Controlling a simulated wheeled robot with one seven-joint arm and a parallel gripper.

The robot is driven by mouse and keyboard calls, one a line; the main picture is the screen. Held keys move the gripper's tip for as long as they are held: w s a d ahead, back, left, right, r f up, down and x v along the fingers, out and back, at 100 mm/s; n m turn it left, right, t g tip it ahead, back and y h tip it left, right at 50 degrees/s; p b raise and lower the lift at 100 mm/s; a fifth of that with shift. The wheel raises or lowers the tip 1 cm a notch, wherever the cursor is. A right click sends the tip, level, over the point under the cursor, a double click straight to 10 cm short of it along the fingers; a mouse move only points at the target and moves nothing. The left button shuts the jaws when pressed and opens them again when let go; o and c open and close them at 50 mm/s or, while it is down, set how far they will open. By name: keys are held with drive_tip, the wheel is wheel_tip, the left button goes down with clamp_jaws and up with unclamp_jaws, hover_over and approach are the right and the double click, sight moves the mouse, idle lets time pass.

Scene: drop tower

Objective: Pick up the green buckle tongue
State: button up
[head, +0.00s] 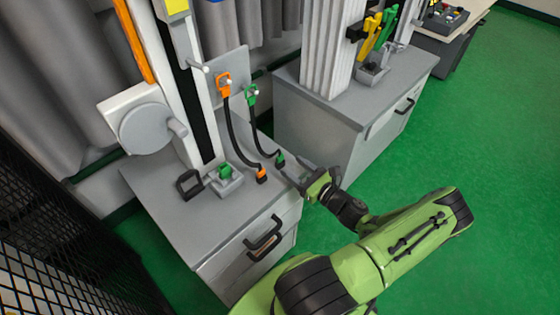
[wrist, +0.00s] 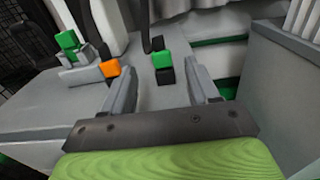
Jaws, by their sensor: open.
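A green-and-black block, which looks like the green buckle tongue (head: 281,160), is at the lower end of a black strap over the grey cabinet top. In the wrist view its green top (wrist: 162,61) lies ahead of and between my fingers, not touching them. My gripper (head: 298,182) is open and empty, just right of the block in the head view. The strap's upper end has a green frame-shaped piece (head: 251,95) on a peg of the grey panel. A green cube (head: 225,171) in a grey holder stands further left.
An orange block (head: 261,175) on another strap is close left of the green one; it shows in the wrist view (wrist: 110,68). A black-handled grey cabinet (head: 240,225) lies below, a second cabinet (head: 340,125) to the right. Green floor (head: 480,140) is open at right.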

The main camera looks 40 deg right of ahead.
sight(282, 157)
drive_tip(key=w+b, duration=0.1)
drive_tip(key=w, duration=0.8)
drive_tip(key=shift+b, duration=0.4)
drive_tip(key=c, duration=0.8)
